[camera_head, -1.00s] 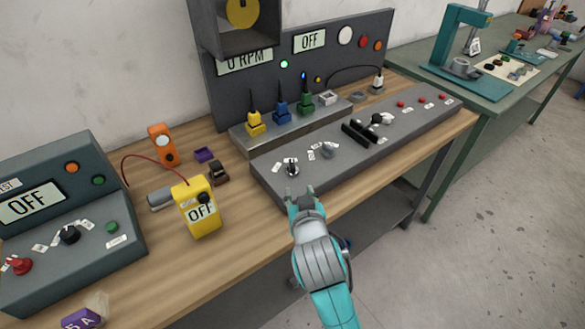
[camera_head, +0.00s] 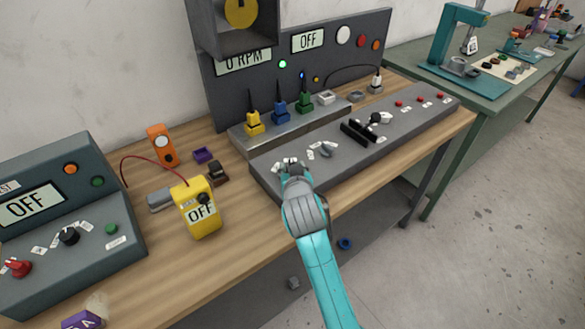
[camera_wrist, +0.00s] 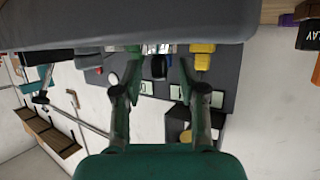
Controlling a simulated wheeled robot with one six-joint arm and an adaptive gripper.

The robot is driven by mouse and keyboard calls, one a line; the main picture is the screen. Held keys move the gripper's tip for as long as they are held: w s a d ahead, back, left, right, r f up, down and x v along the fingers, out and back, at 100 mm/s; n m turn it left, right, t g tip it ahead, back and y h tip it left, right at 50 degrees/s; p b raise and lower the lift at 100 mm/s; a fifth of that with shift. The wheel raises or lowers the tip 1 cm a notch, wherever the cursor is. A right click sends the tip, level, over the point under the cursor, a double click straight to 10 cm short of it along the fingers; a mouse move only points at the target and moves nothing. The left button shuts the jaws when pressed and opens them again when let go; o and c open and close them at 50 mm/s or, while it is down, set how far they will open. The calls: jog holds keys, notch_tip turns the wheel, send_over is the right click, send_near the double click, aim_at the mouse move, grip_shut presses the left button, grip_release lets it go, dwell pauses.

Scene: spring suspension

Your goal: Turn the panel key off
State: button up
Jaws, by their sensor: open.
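The control panel (camera_head: 385,148) is a long dark grey sloped console on the wooden bench. Its key, at the left end, is hidden behind my gripper (camera_head: 292,165) in the head view. Small white labels surround that spot. In the upside-down wrist view, my gripper (camera_wrist: 160,75) has its two fingers spread apart. A small dark upright piece, apparently the key (camera_wrist: 158,67), shows between the fingertips, with a gap on each side. I cannot tell the key's position from its labels.
A grey knob (camera_head: 326,150) and black levers (camera_head: 358,132) stand to the right on the console. A yellow meter (camera_head: 198,208) reading OFF stands to the left. Behind are yellow, blue and green plugs (camera_head: 304,101) and an upright panel (camera_head: 388,22). A grey control box (camera_head: 60,265) is at far left.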

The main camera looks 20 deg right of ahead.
jog(key=shift+w+f, duration=0.1)
jog(key=shift+w, duration=0.15)
jog(key=shift+d, duration=0.1)
grip_shut()
